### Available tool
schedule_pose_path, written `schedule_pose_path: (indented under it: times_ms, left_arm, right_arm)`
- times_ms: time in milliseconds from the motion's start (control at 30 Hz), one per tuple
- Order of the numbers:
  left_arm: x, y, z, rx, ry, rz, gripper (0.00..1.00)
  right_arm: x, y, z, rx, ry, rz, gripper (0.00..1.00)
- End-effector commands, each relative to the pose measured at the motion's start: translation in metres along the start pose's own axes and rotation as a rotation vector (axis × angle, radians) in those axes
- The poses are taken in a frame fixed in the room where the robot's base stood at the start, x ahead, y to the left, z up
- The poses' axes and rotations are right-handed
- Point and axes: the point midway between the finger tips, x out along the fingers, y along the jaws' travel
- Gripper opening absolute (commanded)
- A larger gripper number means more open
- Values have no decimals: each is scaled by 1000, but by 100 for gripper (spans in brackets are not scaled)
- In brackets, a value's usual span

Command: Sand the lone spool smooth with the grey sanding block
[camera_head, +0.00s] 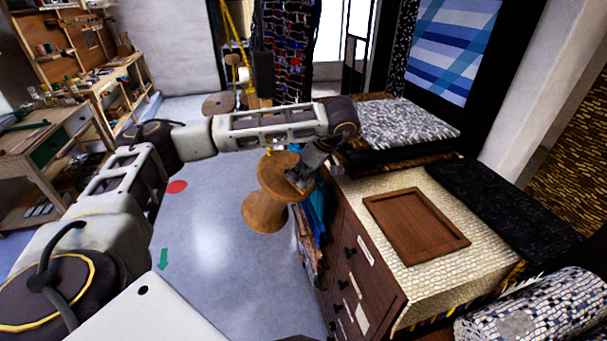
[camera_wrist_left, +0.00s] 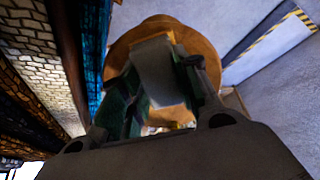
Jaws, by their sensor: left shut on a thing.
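The lone spool (camera_head: 265,211) is a wide-flanged brown wooden spool standing upright beside the dark wooden drawer cabinet. Its round flange (camera_wrist_left: 200,45) fills the middle of the left wrist view, behind the fingers. My left gripper (camera_head: 299,180) reaches down at the right side of the spool's upper flange. It is shut on the grey sanding block (camera_wrist_left: 158,72), which sits between the green-sided fingers and in front of the spool. I cannot tell whether the block touches the wood. My right gripper is not in view.
The drawer cabinet (camera_head: 362,262) stands close on the right, with a brown wooden tray (camera_head: 416,226) on its patterned top. Blue cloth (camera_head: 314,207) hangs between spool and cabinet. A rolled patterned textile (camera_head: 535,312) lies at lower right.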

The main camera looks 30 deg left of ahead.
Motion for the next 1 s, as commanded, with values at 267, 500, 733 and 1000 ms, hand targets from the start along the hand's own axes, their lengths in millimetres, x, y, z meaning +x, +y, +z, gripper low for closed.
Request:
schedule_pose_path:
  times_ms: [267, 500, 733, 1000]
  left_arm:
    - [2, 0, 0, 0, 0, 0, 5]
    - [3, 0, 0, 0, 0, 0, 5]
    - [4, 0, 0, 0, 0, 0, 5]
    - [6, 0, 0, 0, 0, 0, 5]
  right_arm:
    - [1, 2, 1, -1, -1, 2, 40]
    - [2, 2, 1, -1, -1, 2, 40]
    - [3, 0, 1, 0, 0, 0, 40]
    - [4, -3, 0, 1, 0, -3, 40]
